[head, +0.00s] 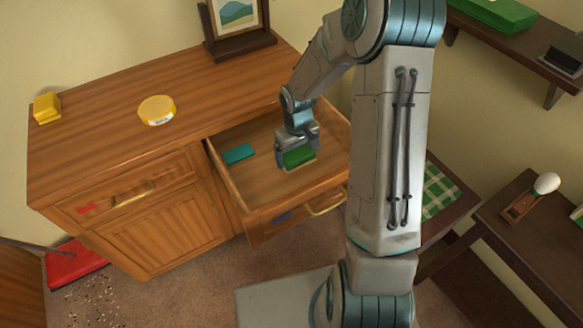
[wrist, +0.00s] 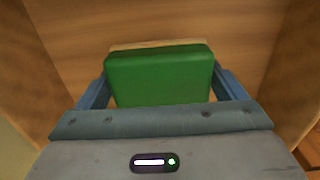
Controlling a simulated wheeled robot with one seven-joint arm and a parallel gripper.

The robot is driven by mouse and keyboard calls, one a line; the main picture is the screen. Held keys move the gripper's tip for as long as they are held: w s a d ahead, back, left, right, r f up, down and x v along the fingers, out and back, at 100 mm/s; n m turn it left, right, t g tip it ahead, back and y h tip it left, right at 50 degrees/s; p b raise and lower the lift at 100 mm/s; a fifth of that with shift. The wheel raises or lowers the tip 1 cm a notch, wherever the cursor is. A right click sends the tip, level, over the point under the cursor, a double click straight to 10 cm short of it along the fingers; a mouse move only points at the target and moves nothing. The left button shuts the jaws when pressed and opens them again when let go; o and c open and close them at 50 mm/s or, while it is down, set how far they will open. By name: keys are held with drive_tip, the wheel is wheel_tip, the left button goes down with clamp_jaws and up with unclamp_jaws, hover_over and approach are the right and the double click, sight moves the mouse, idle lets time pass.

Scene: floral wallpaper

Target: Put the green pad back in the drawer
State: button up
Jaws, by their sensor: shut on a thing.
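The green pad (head: 299,157) is between the fingers of my gripper (head: 297,160), inside the open drawer (head: 262,190). In the wrist view the green pad (wrist: 160,75) fills the space between the two blue-grey fingers of my gripper (wrist: 160,88), with a tan layer along its far edge. My gripper is shut on it. The pad is low in the drawer, close to the wooden bottom; I cannot tell whether it touches. A teal block (head: 238,154) lies in the same drawer, to the left of the pad.
The drawer is pulled out from a wooden cabinet (head: 110,95). On the cabinet top are a yellow round tin (head: 157,110), a yellow block (head: 47,108) and a framed picture (head: 236,24). Drawer walls stand close around my gripper. A dark side table (head: 520,215) is at the right.

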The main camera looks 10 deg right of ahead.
sight(296, 176)
wheel_tip(296, 176, down, 7)
drive_tip(key=shift+f+b, duration=0.2)
drive_tip(key=shift+b, duration=0.15)
drive_tip(key=shift+f, duration=0.2)
drive_tip(key=o, duration=0.7)
drive_tip(key=shift+o, duration=0.2)
drive_tip(key=shift+r, duration=0.1)
